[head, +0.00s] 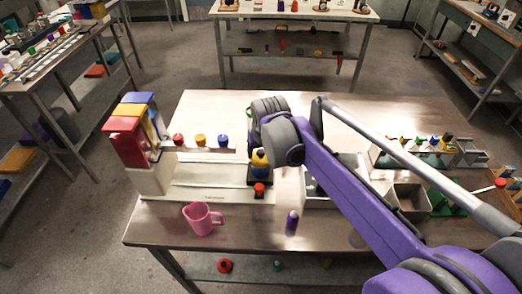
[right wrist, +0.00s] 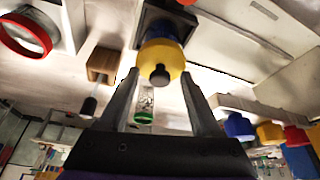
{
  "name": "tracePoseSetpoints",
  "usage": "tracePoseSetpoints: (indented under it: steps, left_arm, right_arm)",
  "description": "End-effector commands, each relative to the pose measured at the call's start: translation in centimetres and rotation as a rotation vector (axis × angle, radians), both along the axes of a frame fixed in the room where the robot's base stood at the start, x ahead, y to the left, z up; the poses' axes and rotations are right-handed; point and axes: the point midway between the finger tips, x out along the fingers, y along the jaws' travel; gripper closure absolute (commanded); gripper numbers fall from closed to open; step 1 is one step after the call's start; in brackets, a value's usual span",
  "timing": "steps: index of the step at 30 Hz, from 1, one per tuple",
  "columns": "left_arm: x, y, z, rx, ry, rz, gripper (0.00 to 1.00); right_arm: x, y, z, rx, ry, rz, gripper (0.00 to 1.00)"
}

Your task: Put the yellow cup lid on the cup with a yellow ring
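In the head view a piece with a yellow top and blue body (head: 261,161) stands on a black base near the table's middle. In the right wrist view its yellow dome with a black knob (right wrist: 161,59) lies between my fingertips. My right gripper (right wrist: 160,74) is open around it, with a finger on either side; I cannot tell whether they touch. Another small yellow piece (head: 200,141), possibly a lid, sits on the white rack between a red and a blue one. I cannot make out a cup with a yellow ring for certain. My left gripper is out of view.
A pink jug (head: 201,218) and a purple bottle (head: 291,222) stand near the front edge. A small red-topped piece (head: 259,189) is close to the black base. Red, yellow and blue boxes (head: 127,137) stand at left. My right arm hides much of the table's right half.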

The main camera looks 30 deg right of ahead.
Motion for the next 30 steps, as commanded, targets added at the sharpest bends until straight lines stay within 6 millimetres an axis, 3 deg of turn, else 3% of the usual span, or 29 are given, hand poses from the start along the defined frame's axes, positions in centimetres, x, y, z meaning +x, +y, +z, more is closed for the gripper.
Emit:
tracePoseSetpoints:
  steps: [8, 21, 30]
  left_arm:
    - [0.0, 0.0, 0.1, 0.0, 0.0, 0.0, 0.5]
    - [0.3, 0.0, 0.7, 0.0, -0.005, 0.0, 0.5]
    - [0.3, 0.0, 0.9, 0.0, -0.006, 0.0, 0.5]
  right_arm:
    - [-0.2, 0.0, 0.4, 0.0, 0.0, 0.0, 0.35]
    - [-3.1, 0.9, 7.8, 0.0, 0.0, 0.0, 0.35]
    - [-4.0, 1.2, 10.0, 0.0, 0.0, 0.0, 0.35]
